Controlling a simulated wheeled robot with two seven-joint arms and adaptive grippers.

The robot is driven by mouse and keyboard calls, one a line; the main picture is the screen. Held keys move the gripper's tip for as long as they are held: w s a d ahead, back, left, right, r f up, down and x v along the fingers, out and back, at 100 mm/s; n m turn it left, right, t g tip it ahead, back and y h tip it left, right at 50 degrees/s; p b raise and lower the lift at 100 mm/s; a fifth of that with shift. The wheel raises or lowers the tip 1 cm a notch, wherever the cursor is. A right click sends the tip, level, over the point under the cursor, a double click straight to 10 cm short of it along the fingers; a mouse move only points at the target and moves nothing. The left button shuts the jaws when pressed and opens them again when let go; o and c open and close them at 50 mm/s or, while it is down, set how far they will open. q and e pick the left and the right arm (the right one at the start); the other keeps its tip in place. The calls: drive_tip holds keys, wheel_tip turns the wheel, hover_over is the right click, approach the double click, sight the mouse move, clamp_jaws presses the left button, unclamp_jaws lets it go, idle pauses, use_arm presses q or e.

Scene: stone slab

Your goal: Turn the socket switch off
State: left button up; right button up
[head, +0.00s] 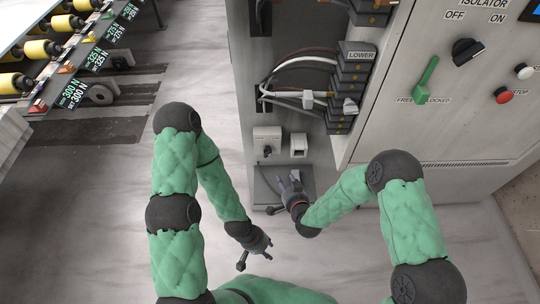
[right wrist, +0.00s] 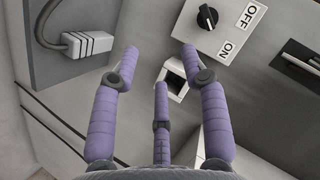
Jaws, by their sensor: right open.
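The socket switch is a black rotary knob (right wrist: 208,17) with a pale mark, beside OFF and ON labels (right wrist: 237,32), in the right wrist view. I cannot tell which label it points to. In the head view a small grey switch box (head: 267,133) sits low in the cabinet, left of a white socket (head: 298,145). The socket also shows in the right wrist view (right wrist: 176,77). My right gripper (head: 291,181) is open and empty below the socket, apart from the switch. My left gripper (head: 256,254) looks open and empty, low over the floor.
A grey plug (right wrist: 88,43) with a cable lies on a grey board in the right wrist view. The cabinet panel at right carries an isolator knob (head: 467,51), a green lever (head: 426,80) and a red button (head: 503,95). Wires hang above the socket.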

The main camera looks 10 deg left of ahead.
sight(269, 155)
use_arm(q)
drive_tip(key=shift+w+a+f+b, duration=0.1)
drive_tip(key=shift+w+f+b, duration=0.1)
drive_tip(key=shift+f+b, duration=1.35)
use_arm(e)
drive_tip(key=w+a+t+y, duration=0.1)
drive_tip(key=w+a, duration=0.7)
drive_tip(key=w, duration=0.2)
drive_tip(key=shift+a+r+t, duration=0.15)
drive_tip(key=shift+a+t, duration=0.15)
drive_tip(key=shift+a, duration=0.1)
drive_tip(key=c, duration=0.8)
